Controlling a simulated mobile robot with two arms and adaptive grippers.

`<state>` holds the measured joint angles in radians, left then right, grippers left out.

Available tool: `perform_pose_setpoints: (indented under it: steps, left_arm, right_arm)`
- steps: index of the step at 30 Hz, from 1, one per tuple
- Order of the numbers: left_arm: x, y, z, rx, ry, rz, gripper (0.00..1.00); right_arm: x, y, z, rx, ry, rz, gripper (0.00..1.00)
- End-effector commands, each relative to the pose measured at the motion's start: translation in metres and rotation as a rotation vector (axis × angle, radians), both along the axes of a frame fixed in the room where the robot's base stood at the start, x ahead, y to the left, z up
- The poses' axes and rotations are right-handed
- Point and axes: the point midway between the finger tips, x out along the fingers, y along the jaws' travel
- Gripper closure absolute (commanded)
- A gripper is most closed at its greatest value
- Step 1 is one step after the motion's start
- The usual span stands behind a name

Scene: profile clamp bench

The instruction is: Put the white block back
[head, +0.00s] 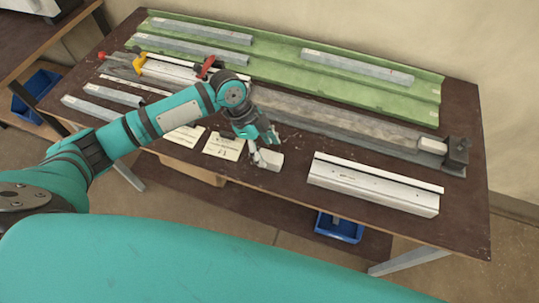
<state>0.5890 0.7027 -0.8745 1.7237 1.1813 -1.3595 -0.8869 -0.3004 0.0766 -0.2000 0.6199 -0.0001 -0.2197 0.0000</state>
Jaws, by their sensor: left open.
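The white block (269,160) is a small pale piece on the dark bench top (280,190), near the front edge. My left gripper (262,149) is open and right at the block, with its fingers pointing down by it. I cannot tell whether the fingers touch the block or stand around it. Part of the block's upper side is hidden by the gripper. My right gripper is out of view.
A long grey profile (330,118) runs across the bench to a dark clamp end (457,152). A white rail (375,187) lies front right. Green trays (290,70) with grey bars are behind. Paper labels (224,146) lie left of the block. Blue bins stand below.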

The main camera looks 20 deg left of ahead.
Motion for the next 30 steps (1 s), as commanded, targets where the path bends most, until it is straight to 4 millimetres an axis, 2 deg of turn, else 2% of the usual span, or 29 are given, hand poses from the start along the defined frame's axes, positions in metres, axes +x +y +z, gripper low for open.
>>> perform_pose_setpoints:
  steps: [6, 13, 25, 28, 30]
  left_arm:
    - [0.002, 0.019, 0.043, 0.001, -0.005, 0.001, 0.39]
    - [0.002, 0.03, 0.072, 0.0, -0.001, 0.0, 0.39]
    - [0.001, 0.031, 0.077, -0.001, 0.001, 0.001, 0.39]
    - [-0.004, 0.025, 0.071, -0.003, 0.002, 0.006, 0.39]
    - [-0.013, 0.014, 0.06, -0.006, 0.004, 0.023, 0.39]
  right_arm:
    - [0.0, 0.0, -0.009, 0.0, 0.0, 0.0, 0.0]
    - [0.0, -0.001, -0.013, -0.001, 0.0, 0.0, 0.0]
    - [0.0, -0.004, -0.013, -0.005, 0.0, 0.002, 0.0]
    - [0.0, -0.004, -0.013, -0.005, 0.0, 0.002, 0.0]
    - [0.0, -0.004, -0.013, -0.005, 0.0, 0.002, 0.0]
